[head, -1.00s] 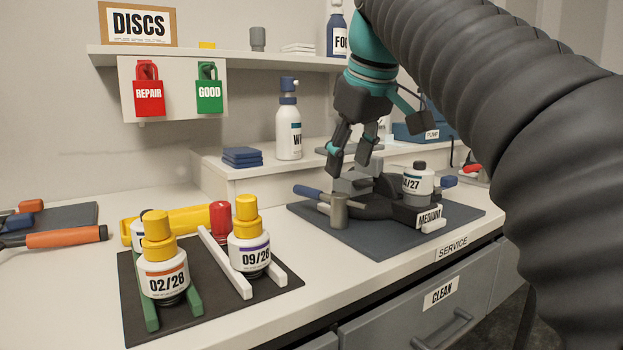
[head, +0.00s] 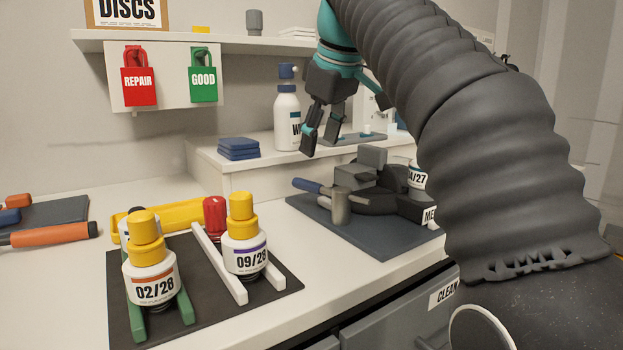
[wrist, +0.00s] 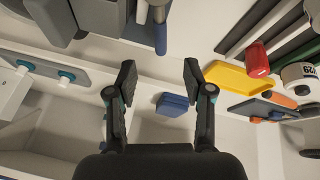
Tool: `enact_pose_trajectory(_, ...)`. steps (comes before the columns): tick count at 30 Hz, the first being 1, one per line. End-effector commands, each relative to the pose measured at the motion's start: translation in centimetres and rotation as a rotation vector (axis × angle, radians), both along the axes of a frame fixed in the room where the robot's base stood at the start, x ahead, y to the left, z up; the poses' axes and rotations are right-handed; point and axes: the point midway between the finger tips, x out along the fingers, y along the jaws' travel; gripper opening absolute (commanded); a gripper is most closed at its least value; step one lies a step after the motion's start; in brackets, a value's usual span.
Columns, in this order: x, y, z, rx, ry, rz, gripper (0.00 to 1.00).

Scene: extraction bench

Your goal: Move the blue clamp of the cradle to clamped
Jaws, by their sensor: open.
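The cradle (head: 378,200) is a dark grey holder on a slate-blue mat, with a grey block at its back. The blue clamp (head: 307,186) is a lever whose blue grip points left from the cradle, beside a grey post. In the wrist view its blue grip (wrist: 160,38) shows at the top centre. A bottle marked A/27 (head: 417,177) sits in the cradle, partly hidden by my arm. My gripper (head: 320,144) is open and empty, above and behind the blue clamp, apart from it. Its open fingers also show in the wrist view (wrist: 159,77).
Bare bench lies between the mats.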

Motion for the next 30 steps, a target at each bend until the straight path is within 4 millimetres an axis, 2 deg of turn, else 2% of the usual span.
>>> enact_pose_trajectory(15,3.0,1.4,-7.3,0.0,0.0,0.0,0.52)
enact_pose_trajectory(21,3.5,1.6,-8.4,0.001,-0.001,0.0,0.52)
enact_pose_trajectory(30,3.6,1.6,-8.5,0.001,-0.001,0.0,0.52)
